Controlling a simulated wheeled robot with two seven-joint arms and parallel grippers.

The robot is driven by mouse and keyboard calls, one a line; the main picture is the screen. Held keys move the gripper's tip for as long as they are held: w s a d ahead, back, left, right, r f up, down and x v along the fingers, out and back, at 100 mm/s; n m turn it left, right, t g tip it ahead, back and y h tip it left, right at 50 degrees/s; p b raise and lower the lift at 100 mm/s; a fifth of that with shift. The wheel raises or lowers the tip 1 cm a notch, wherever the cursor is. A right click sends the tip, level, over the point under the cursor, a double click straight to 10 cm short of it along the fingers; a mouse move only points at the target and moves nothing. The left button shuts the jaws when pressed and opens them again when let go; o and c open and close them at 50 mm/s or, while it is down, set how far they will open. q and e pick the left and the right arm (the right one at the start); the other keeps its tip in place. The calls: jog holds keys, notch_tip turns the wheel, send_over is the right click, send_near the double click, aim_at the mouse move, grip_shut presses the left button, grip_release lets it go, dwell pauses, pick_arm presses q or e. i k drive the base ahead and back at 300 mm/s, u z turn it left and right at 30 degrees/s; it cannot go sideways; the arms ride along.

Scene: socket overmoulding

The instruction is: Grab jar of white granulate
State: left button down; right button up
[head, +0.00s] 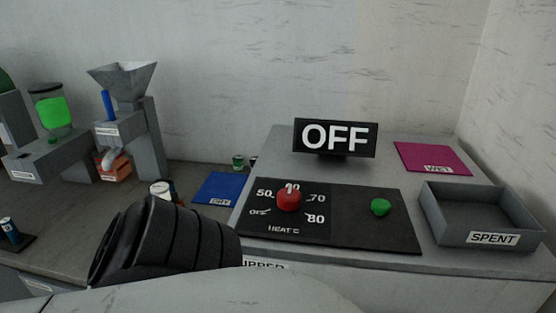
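A small container with a white top (161,187) stands on the grey bench left of the blue mat, partly hidden behind a black ribbed part of my own arm. It may be the jar of white granulate, but its contents and label are too small to tell. Two small containers with green tops (238,161) stand farther back near the wall. Neither of my grippers shows in the head view; only arm links fill the bottom middle.
A hopper machine (123,75) and a green-filled machine (53,108) stand at left. A blue mat (220,187), a black heat panel (355,220) with red knob, an OFF display (336,136), a magenta mat (430,157) and a grey SPENT tray (450,224) occupy the right.

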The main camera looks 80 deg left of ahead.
aim_at(162, 189)
jog(key=z, duration=0.45)
jog(key=k, duration=1.7)
jog(key=u, duration=2.55)
